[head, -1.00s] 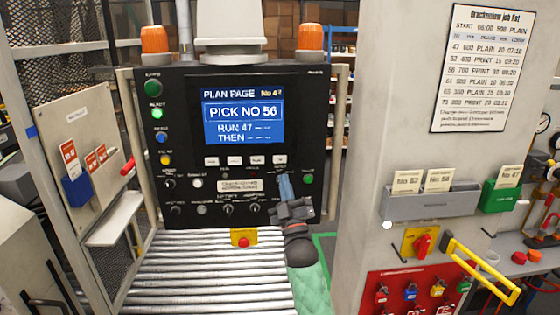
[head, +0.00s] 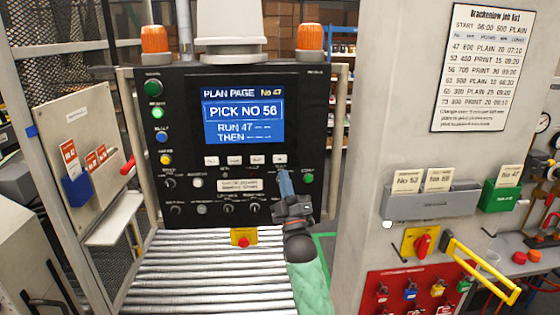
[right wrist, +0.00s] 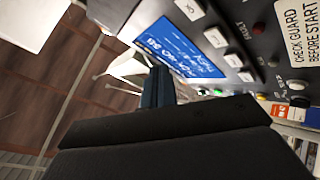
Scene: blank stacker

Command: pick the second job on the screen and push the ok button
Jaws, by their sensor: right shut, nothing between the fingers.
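The screen (head: 242,115) on the black panel reads PLAN PAGE No 47, PICK NO 56, RUN 47, THEN and dashes. A row of white buttons lies under it. The rightmost is the OK button (head: 280,159), whose label reads in the right wrist view (right wrist: 190,8). My right gripper (head: 284,176) is shut and empty, its blue fingers pointing up just below the OK button. I cannot tell whether they touch the panel. The screen also shows tilted in the right wrist view (right wrist: 178,50). My left gripper is not in view.
The roller conveyor (head: 205,270) runs below the panel, with a red button on a yellow box (head: 243,237) at its head. A job list (head: 483,70) hangs on the wall at right, above a grey card holder (head: 430,204). A mesh guard stands at left.

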